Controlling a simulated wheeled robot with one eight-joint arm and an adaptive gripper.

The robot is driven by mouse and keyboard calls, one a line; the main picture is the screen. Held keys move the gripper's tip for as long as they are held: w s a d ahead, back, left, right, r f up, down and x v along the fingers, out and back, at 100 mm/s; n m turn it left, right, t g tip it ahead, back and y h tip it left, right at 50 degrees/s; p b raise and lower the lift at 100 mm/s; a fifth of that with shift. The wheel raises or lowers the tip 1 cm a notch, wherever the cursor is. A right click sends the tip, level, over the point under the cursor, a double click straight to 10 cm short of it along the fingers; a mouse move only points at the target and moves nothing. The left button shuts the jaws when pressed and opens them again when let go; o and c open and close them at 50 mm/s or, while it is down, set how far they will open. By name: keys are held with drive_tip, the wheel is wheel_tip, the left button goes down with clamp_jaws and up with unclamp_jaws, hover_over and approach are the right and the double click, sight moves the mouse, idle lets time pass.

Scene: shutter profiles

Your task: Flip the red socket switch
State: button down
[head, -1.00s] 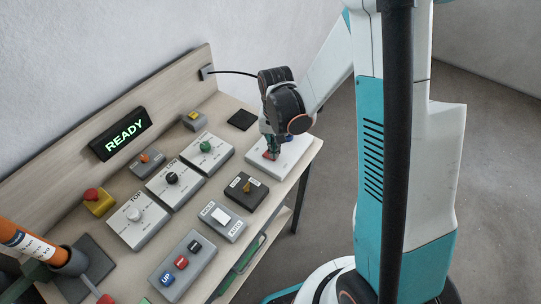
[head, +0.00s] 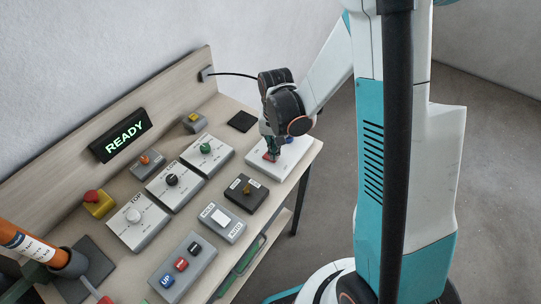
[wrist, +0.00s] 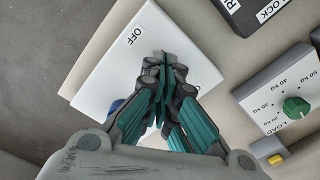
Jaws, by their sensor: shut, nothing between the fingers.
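The red socket switch (head: 270,156) sits on a white plate (head: 290,160) at the right end of the bench in the head view. My gripper (head: 273,154) is shut and empty, with its tips down at the switch. In the wrist view the fingertips (wrist: 163,60) meet over the middle of the white plate (wrist: 122,70), which carries an "OFF" label (wrist: 134,37). The fingers hide the red switch there, so I cannot tell its position or whether they touch it. A blue part (wrist: 116,106) shows beside the fingers.
The sign (head: 122,134) reads "READY". A dark pad (head: 242,121) lies flat near the back board.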

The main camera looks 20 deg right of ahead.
drive_tip(key=shift+f+b, duration=1.05)
drive_tip(key=shift+f, duration=0.05)
idle(0.8)
drive_tip(key=shift+r, duration=0.15)
drive_tip(key=shift+r+p, duration=2.2)
drive_tip(key=shift+r, duration=1.2)
drive_tip(key=shift+r, duration=0.15)
drive_tip(key=s+r+n+t+b, duration=0.4)
drive_tip(key=s+r+t+b, duration=0.3)
drive_tip(key=s+r, duration=0.5)
drive_tip(key=shift+s+n+b, duration=0.4)
drive_tip(key=shift+s+b, duration=0.3)
drive_tip(key=shift+s, duration=0.8)
drive_tip(key=shift+r, duration=0.1)
